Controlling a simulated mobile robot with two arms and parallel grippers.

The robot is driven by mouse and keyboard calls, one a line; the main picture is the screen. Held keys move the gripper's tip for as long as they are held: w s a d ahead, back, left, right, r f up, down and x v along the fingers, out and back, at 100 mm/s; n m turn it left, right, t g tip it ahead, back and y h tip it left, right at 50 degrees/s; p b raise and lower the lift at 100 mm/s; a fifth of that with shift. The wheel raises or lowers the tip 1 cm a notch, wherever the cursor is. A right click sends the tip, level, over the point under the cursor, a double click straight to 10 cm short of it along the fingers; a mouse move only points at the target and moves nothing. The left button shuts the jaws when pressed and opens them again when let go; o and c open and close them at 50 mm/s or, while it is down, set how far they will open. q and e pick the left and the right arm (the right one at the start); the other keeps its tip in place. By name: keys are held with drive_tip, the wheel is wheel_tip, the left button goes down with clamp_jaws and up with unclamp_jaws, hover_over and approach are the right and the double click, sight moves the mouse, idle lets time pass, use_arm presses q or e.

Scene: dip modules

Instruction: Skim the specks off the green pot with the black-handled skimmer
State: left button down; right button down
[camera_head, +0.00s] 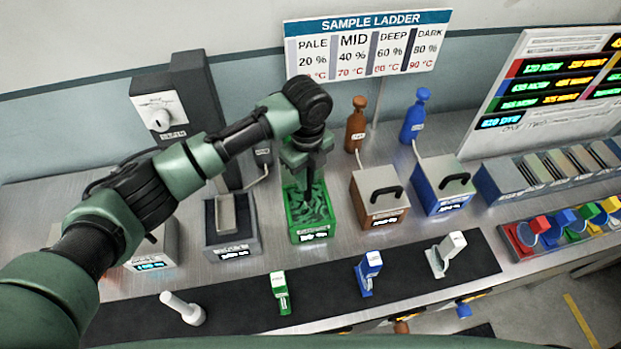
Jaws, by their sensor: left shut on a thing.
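The green pot (309,229) stands open on the steel counter, in the middle of the view. Its green contents show dark and light patches; single specks are hard to make out. My left gripper (308,156) points down right above the pot's back part. It is shut on the black-handled skimmer, whose dark handle is mostly hidden by the fingers. A thin part reaches down to the pot's contents; I cannot tell how deep its head sits. My right gripper is not in view.
A brown pot (379,217) and a blue pot (437,199), with black-handled lids, stand to the right. A grey tray box (232,246) stands to the left. A dark mat (325,285) in front bears several small tools. A brown bottle (355,128) and a blue bottle (414,122) stand behind.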

use_arm(q)
drive_tip(key=shift+r, duration=3.1)
